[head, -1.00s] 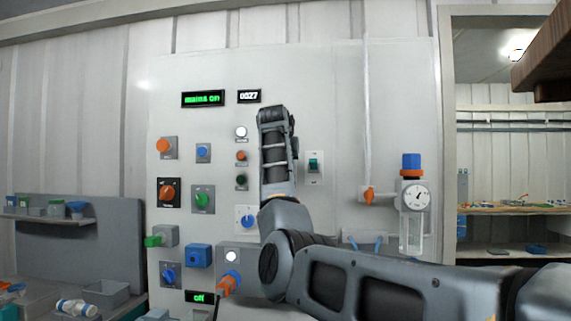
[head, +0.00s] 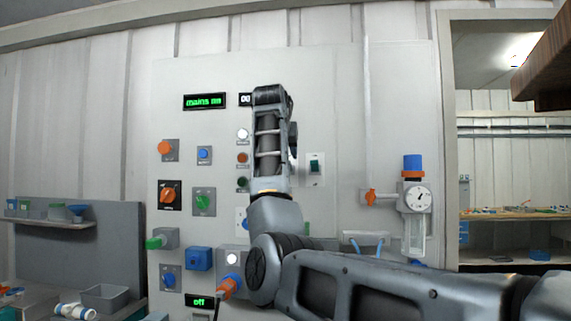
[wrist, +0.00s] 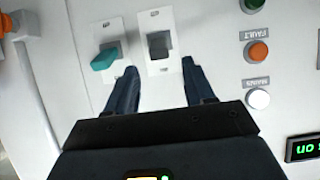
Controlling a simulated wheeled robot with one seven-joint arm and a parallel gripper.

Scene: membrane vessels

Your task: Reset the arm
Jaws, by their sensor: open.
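My gripper (wrist: 160,85) shows in the wrist view with its two dark fingers apart and nothing between them. It faces the white control panel, with a rocker switch (wrist: 158,42) ahead of the gap and a teal-handled switch (wrist: 106,56) ahead of the left finger. The wrist view is upside down, as its labels show. In the head view my arm reaches up in front of the panel (head: 335,85), and the arm hides the gripper there. A green switch (head: 315,167) shows just right of the arm.
The panel carries several knobs, lamps and buttons left of my arm, such as an orange rotary switch (head: 168,195). A gauge (head: 418,198) with a blue-topped regulator (head: 412,162) stands to the right. A brown wooden edge (head: 543,65) hangs at the upper right. Shelves lie beyond the doorway.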

